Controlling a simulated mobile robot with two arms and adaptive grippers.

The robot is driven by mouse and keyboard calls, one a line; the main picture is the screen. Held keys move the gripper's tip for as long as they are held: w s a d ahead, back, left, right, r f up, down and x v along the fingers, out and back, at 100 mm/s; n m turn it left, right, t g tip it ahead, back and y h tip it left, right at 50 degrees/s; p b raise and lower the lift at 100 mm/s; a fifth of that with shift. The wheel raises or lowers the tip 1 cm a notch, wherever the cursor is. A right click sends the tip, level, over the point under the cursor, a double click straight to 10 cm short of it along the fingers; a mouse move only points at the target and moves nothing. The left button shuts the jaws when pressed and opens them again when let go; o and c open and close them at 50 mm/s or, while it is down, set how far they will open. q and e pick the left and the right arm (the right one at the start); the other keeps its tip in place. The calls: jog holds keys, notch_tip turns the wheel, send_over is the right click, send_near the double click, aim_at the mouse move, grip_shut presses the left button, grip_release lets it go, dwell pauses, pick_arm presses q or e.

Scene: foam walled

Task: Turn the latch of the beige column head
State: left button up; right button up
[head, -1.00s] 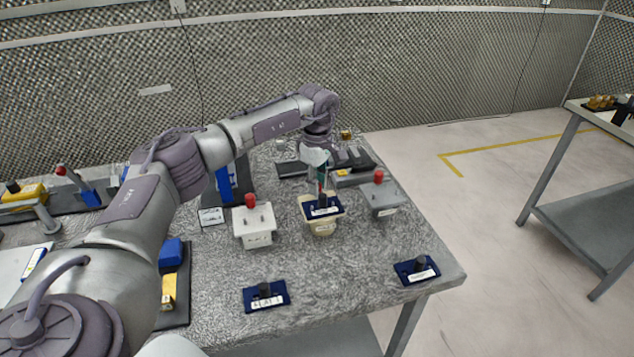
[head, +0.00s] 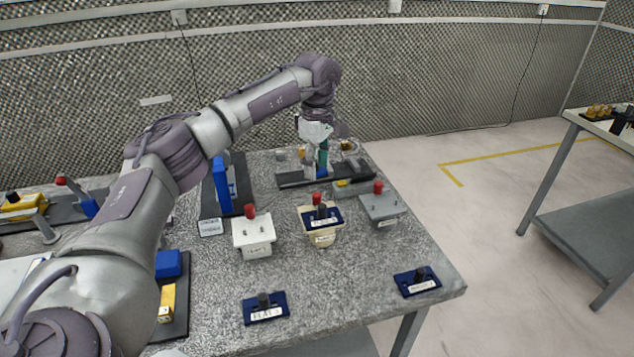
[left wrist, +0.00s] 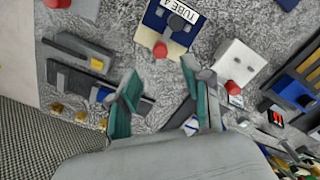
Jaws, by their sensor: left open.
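The beige column head (head: 318,231) stands upright on the table's right part, with a red-topped latch (head: 318,198) at its back. A dark blue plate (head: 334,217) with a black knob lies on top of it. In the left wrist view the blue plate (left wrist: 157,17) reads "TUBE 4", and the red latch (left wrist: 160,50) is on the side nearest my fingers. My left gripper (head: 315,172) is open and empty, above and behind the beige head, apart from it. Its teal fingers are spread in the wrist view (left wrist: 160,77). My right gripper is not in view.
A white head (head: 254,234) stands left of the beige one and a grey head (head: 381,207) right of it, both with red tops. Blue plates lie in front, at left (head: 265,308) and right (head: 417,282). A dark rack (head: 292,179) stands behind. The table front between the plates is clear.

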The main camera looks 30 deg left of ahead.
pick_arm(q)
jog(key=shift+r, duration=1.65)
